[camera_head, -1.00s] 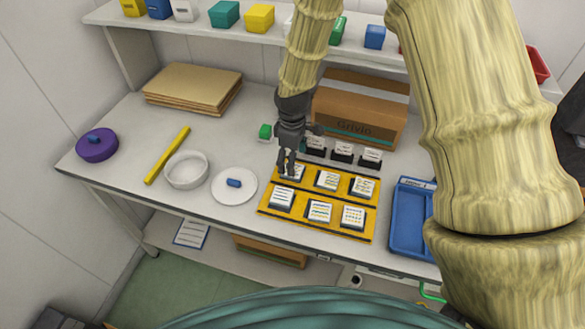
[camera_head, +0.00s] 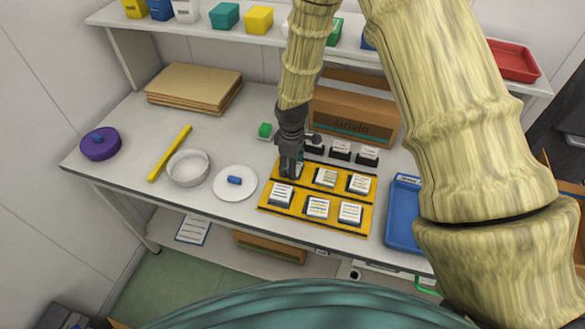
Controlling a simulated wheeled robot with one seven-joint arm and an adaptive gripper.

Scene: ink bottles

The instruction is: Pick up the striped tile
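A yellow tray (camera_head: 268,207) on the table holds several small tiles with dark edges and white printed tops, in two rows. The front-left tile (camera_head: 281,193) shows dark lines like stripes. The front-middle tile (camera_head: 317,207) and front-right tile (camera_head: 350,212) carry finer coloured marks, as do the back-middle tile (camera_head: 326,177) and back-right tile (camera_head: 359,183). My gripper (camera_head: 291,173) points down at the back-left tile (camera_head: 297,171), which it mostly hides. I cannot tell whether the fingers are closed on that tile.
Behind the tray stand small black holders with white labels (camera_head: 340,150) and a cardboard box (camera_head: 353,118). A blue tray (camera_head: 403,220) lies to the right, partly behind my arm. A white disc (camera_head: 236,190), white bowl (camera_head: 188,168) and yellow bar (camera_head: 170,153) lie left.

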